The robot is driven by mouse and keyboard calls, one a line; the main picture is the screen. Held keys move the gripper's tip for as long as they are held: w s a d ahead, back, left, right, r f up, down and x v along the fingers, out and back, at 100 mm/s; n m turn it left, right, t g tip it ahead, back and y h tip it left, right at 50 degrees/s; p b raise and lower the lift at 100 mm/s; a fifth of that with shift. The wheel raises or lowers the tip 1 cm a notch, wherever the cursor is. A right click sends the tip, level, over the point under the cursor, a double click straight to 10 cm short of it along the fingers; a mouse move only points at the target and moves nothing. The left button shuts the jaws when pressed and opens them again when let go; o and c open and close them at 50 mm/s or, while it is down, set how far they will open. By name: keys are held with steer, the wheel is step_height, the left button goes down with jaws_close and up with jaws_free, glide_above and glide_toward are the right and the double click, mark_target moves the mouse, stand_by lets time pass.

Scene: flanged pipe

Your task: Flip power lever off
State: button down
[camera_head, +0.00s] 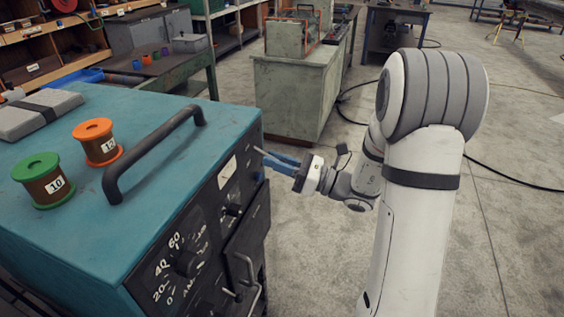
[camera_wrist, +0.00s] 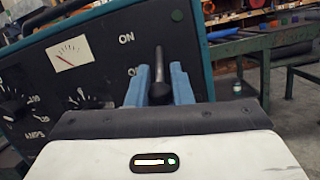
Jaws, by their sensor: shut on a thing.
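The power lever (camera_wrist: 159,64) is a dark lever on the black front panel (camera_wrist: 100,60) of a teal machine. In the head view my gripper (camera_head: 272,160) reaches the far end of the panel, and the lever is hard to make out there.
The teal machine (camera_head: 75,235) has a black handle (camera_head: 155,150) on top, with a green spool (camera_head: 40,180) and an orange spool (camera_head: 97,142). Its panel carries a gauge (camera_wrist: 70,54) and an AMPS dial (camera_wrist: 12,103). Open floor (camera_head: 310,215) lies right of the machine.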

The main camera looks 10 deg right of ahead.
steer(key=shift+w+d, duration=0.1)
steer(key=c, duration=1.5)
jaws_free()
steer(key=shift+w+d, duration=0.1)
steer(key=shift+o, duration=0.9)
steer(key=v, duration=0.7)
steer(key=shift+s+d+f+b, duration=0.15)
steer(key=shift+s+d+b, duration=0.1)
steer(key=shift+b, duration=0.1)
